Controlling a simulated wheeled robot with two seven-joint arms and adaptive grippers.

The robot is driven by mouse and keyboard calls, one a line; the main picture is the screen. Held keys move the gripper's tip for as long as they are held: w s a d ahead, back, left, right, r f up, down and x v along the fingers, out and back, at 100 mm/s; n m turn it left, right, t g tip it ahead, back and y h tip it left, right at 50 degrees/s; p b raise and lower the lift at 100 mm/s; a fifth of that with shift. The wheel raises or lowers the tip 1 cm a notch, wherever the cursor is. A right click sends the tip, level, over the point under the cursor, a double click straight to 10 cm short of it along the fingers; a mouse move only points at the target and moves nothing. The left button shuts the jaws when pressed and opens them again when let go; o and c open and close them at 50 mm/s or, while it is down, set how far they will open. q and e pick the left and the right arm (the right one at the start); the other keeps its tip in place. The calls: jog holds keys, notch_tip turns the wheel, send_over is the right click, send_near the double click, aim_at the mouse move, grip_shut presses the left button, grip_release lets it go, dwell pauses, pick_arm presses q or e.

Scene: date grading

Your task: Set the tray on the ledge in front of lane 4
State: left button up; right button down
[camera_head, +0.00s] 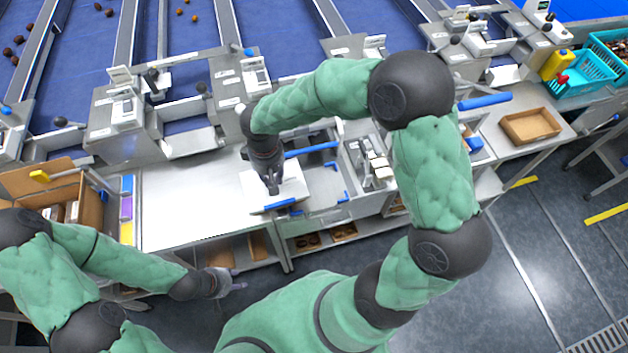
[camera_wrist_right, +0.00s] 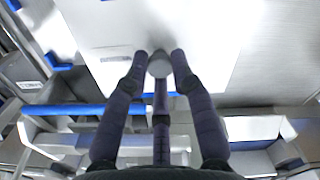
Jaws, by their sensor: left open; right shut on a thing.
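My right gripper (camera_head: 272,183) is over the middle of the bench. In the right wrist view its fingers (camera_wrist_right: 160,65) close on a small grey round knob (camera_wrist_right: 159,68) above a white flat panel (camera_wrist_right: 205,35). The panel also shows in the head view (camera_head: 291,188). Whether the knob is fixed to it I cannot tell. My left gripper (camera_head: 232,284) is open and empty, low in front of the bench. A shallow brown tray (camera_head: 515,137) sits empty on the right-hand bench, far from both grippers. Lane numbers are not readable, so lane 4 cannot be told.
Blue lanes with grey dividers run behind the bench, with dark dates at upper left. The metal bench top (camera_head: 180,205) is clear left of the panel. A cardboard box (camera_head: 90,205) stands at far left. Turquoise crates (camera_head: 585,75) are at far right. Brown trays lie on the lower shelf.

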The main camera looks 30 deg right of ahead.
jog(key=shift+w+a, duration=0.35)
jog(key=shift+a, duration=1)
jog(key=shift+w+a, duration=0.4)
jog(key=shift+a, duration=0.95)
jog(key=shift+w+a, duration=0.35)
jog(key=shift+a, duration=1)
jog(key=w+a, duration=0.2)
jog(key=a, duration=0.7)
jog(key=shift+w, duration=0.3)
jog(key=shift+f+b, duration=1.6)
jog(key=shift+f, duration=1)
jog(key=c, duration=1)
grip_release()
jog(key=shift+o, duration=0.2)
